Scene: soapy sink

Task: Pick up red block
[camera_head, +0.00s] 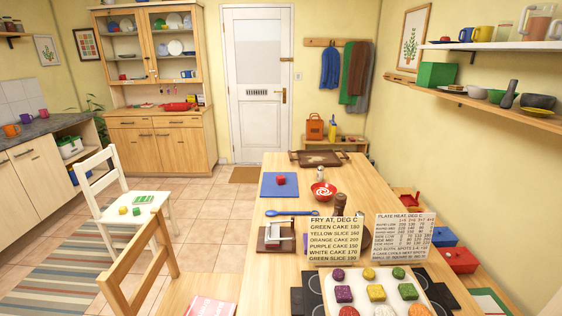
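A small red block (280,180) sits on a flat blue mat (268,190) on the left side of the wooden table, toward its far end. It stands alone, with bare mat around it. Neither my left gripper nor my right gripper shows in the head view.
A red bowl (323,190) stands right of the mat, with a brown tray (315,157) behind. A blue spoon (290,212), a pepper mill (340,204) and two text cards (333,240) (403,237) are nearer. A white board (350,278) holds several coloured cakes. A white chair (108,200) stands left.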

